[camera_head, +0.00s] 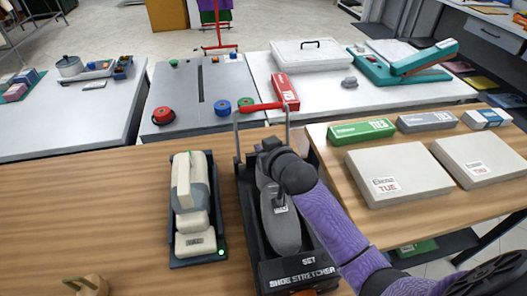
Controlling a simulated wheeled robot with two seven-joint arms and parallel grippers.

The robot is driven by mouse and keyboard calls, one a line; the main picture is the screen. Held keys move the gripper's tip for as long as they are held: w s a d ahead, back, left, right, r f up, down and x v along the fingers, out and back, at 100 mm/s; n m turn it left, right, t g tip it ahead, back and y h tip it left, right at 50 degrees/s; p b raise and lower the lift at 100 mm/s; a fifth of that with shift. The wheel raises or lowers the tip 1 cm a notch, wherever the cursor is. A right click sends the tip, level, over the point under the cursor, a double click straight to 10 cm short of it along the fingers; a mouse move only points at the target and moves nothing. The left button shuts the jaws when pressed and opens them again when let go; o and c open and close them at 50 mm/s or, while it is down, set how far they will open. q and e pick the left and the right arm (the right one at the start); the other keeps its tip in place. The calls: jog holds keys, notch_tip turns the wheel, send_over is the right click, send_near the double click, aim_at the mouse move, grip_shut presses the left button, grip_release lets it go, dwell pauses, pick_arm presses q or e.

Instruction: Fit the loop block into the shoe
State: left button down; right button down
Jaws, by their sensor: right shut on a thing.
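A grey shoe (281,225) lies in a dark tray (297,271) lettered "SHOE STRETCHER", right of centre on the wooden counter. My right gripper (266,158) is over the far end of the shoe, below a raised red-topped frame (262,107). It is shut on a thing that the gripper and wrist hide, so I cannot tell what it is. A tan piece with a loop-like top (87,284), possibly the loop block, stands at the lower left edge, partly cut off. My left gripper is not in view.
A cream device (194,205) in a dark tray with a green light stands left of the shoe stretcher. Boxes (388,173) lie on the right counter. Grey and white tables with tools stand behind. The left part of the wooden counter is mostly clear.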

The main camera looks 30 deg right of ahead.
jog(key=shift+f, duration=0.5)
jog(key=c, duration=0.7)
grip_release()
jog(key=shift+r, duration=0.35)
jog(key=p+v, duration=0.4)
jog(key=v, duration=0.8)
jog(key=shift+r, duration=0.25)
jog(key=shift+d, duration=0.1)
